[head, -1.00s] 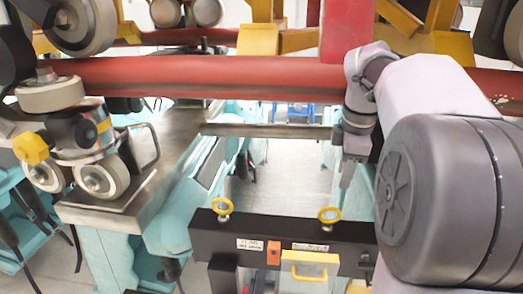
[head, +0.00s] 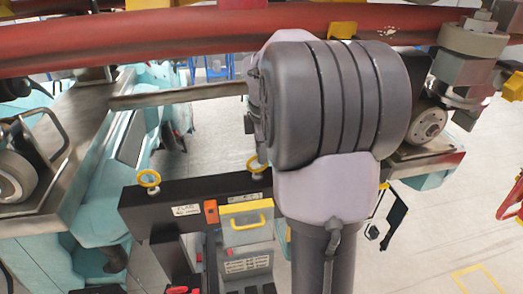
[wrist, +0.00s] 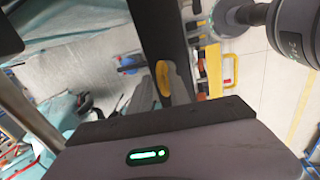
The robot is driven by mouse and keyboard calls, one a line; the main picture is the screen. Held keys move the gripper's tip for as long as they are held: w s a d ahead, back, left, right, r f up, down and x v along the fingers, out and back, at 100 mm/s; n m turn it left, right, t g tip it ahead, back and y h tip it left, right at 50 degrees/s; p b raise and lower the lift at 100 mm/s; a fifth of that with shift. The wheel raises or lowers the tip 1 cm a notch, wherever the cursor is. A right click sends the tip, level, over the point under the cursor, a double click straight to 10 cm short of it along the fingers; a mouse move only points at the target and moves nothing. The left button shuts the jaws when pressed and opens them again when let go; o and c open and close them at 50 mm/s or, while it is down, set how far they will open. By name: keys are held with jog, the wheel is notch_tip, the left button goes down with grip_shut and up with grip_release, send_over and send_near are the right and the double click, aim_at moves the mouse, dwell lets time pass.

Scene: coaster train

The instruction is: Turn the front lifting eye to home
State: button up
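Two yellow lifting eyes stand on top of the black beam (head: 190,190). The left eye (head: 149,178) is in full view in the head view, its ring upright. The right eye (head: 254,161) is partly covered by my arm. In the wrist view, one yellow eye (wrist: 162,78) shows on the dark beam (wrist: 160,30), just beyond the dark gripper body with a green light. I cannot tell which of the two it is. My gripper is hidden behind my arm in the head view.
A red tube (head: 130,37) crosses above. A steel bar (head: 175,95) runs behind the beam. Wheel assemblies stand left and right. Open floor (head: 430,235) lies at right.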

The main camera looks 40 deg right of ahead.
grip_shut()
jog(key=shift+m, duration=0.4)
jog(key=m, duration=0.4)
jog(key=shift+s+a+r+m+g+h, duration=0.1)
jog(key=shift+a+m+g+h, duration=0.2)
jog(key=shift+m+g+h, duration=0.1)
jog(key=shift+a+m+g+p, duration=0.15)
jog(key=shift+m+g+p, duration=0.05)
jog(key=shift+m, duration=1.1)
jog(key=shift+a+m+g+p, duration=0.1)
jog(key=shift+m+g+p, duration=0.1)
jog(key=shift+m, duration=1.1)
jog(key=shift+o, duration=1.6)
grip_release()
